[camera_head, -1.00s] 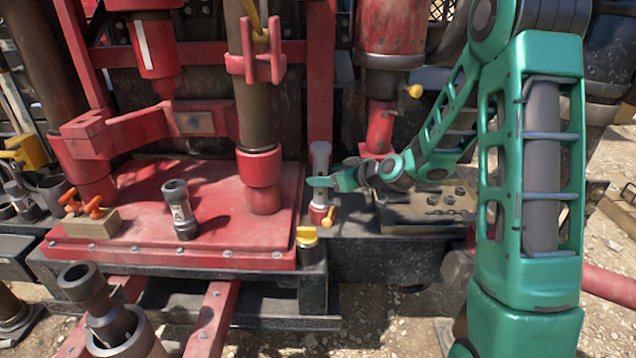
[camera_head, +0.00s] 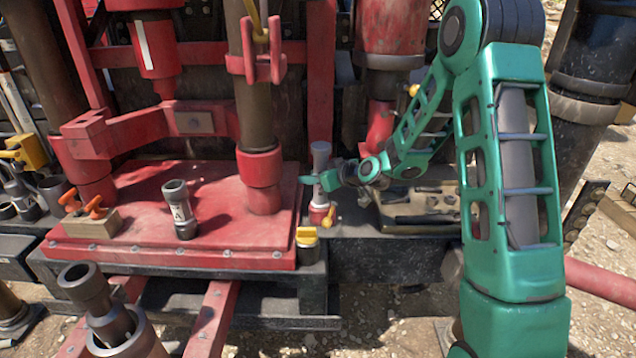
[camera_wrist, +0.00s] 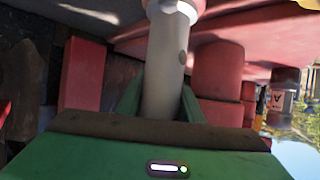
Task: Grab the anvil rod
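The anvil rod appears to be the upright pale grey rod (camera_head: 320,154) with a red lower part, standing on the dark ledge right of the red platform. My gripper (camera_head: 319,181) is at mid-height of it, reaching in from the right. In the wrist view the rod (camera_wrist: 163,65) stands between the two green fingers (camera_wrist: 160,100), one on each side. The fingers look open around it; whether they touch it is hard to see, and the fingertips are partly hidden.
A short tube marked "A" (camera_head: 180,209) stands on the red platform (camera_head: 215,238). A yellow-capped fitting (camera_head: 306,237) is at the platform's right corner. A small yellow handle (camera_head: 329,216) sits by the rod's base. A large red-collared pipe (camera_head: 260,180) stands to the left.

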